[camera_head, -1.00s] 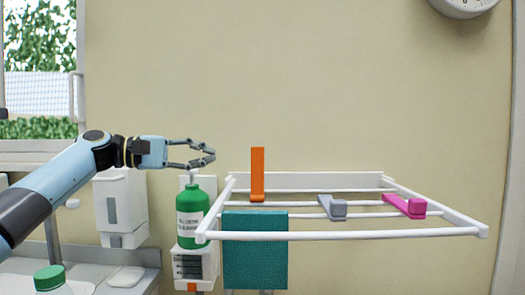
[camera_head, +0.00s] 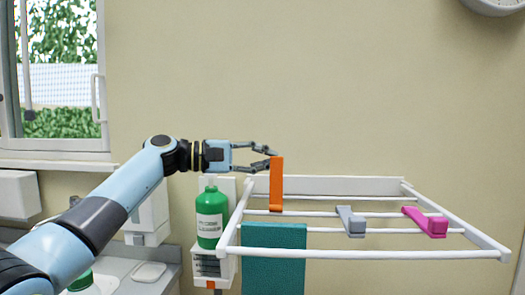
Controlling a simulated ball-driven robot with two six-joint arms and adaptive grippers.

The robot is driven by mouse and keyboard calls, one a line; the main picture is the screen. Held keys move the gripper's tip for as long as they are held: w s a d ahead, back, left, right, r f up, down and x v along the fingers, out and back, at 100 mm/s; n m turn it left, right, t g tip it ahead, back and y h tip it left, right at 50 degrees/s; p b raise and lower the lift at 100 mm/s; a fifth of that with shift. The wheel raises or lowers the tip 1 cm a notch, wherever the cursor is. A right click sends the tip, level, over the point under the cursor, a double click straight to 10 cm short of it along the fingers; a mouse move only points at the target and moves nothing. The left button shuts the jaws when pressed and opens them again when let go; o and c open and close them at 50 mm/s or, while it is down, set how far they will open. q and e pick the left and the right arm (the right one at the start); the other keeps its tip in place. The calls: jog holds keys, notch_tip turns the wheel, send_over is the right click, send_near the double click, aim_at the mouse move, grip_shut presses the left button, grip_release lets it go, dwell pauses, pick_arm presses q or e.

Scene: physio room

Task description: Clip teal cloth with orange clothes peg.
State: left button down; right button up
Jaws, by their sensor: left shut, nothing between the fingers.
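The orange clothes peg (camera_head: 276,187) stands upright at the left part of the white drying rack, its foot at a rear bar. My right gripper is out of view.
The white rack (camera_head: 380,253) also carries a grey peg (camera_head: 351,222) and a pink peg (camera_head: 428,222). A green bottle (camera_head: 210,220) stands left of the rack, below my left forearm's end.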

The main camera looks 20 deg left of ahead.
pick_arm(q)
jog(key=shift+s+d, duration=0.1)
jog(key=shift+d, duration=0.05)
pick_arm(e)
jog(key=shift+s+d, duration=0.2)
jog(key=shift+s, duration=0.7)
